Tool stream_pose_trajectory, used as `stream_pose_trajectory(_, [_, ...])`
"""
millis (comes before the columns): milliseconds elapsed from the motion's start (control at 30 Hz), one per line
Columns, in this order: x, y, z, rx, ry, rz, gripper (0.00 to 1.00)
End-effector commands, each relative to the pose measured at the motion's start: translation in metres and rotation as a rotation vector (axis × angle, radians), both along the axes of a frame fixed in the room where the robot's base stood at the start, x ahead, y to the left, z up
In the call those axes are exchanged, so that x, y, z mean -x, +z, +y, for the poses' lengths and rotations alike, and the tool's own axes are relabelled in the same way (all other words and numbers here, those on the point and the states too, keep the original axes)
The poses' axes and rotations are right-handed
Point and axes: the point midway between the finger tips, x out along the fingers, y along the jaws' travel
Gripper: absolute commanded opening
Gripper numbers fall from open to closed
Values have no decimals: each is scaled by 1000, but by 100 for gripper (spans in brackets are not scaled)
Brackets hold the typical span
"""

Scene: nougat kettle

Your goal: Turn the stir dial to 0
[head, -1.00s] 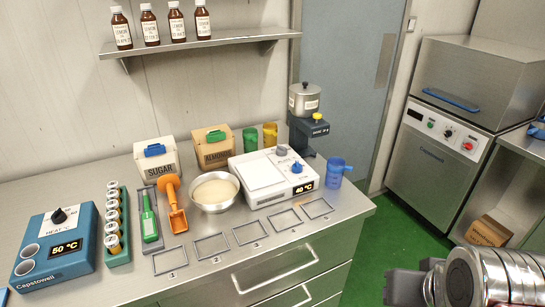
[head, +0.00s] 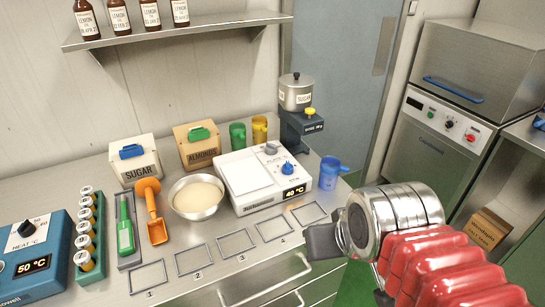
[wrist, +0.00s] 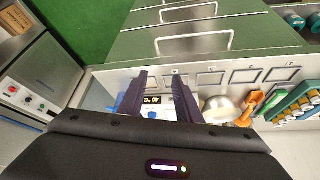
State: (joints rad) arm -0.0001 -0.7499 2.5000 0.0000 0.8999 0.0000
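A white stirrer unit (head: 249,203) with a pale top plate stands on the steel counter and its display reads 40 °C. Its sloped panel carries a blue dial (head: 288,168) and a grey dial (head: 271,149). The lettering is too small to tell which is the stir dial or what either points to. My gripper (head: 322,241) is at the lower right, in front of the counter and apart from the unit. In the wrist view my gripper (wrist: 160,76) has its two dark fingers apart with nothing held. The unit's display (wrist: 152,99) and blue dial (wrist: 152,114) show between them.
A blue jug (head: 329,174) stands close right of the unit, and a steel bowl (head: 196,197) close left. A dark grinder (head: 303,128) stands behind. Flat metal frames (head: 234,243) lie along the counter's front. A steel cabinet (head: 444,130) with knobs stands at right.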

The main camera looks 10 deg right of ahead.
Motion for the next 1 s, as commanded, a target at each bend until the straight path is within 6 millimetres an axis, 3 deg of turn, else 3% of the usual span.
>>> stream_pose_trajectory(367, [0,0,0,0,0,0,31])
stream_pose_trajectory(567, [-5,4,0,0,-1,1,45])
stream_pose_trajectory(767, [-30,20,4,-2,-4,13,46])
stream_pose_trajectory(1000, [-85,45,4,-2,-18,34,46])
